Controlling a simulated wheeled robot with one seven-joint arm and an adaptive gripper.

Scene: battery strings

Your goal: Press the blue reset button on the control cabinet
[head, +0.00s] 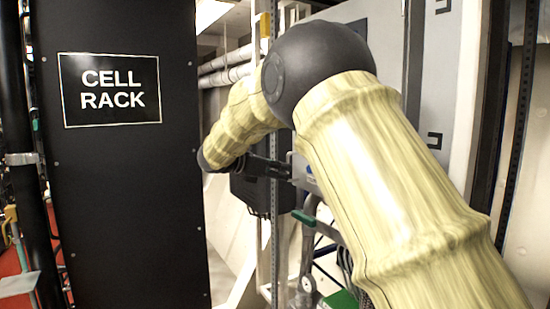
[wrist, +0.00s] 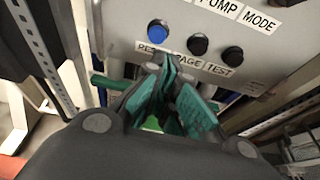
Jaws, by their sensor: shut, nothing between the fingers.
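The blue reset button (wrist: 157,29) is a round button on the grey control panel (wrist: 130,14) in the wrist view, above a partly covered label that begins "RE". My gripper (wrist: 168,64) has dark and teal fingers that are shut with nothing between them. In the picture its tips lie just below the blue button, over the lower label row. I see no contact with the button, but the gap in depth cannot be judged. In the head view my arm hides the button and most of the panel front.
Two dark buttons, one (wrist: 197,45) and another (wrist: 232,57), sit right of the blue one. A black panel marked CELL RACK (head: 120,200) stands at left in the head view. A perforated metal upright (wrist: 42,48) runs close on the left of the wrist view.

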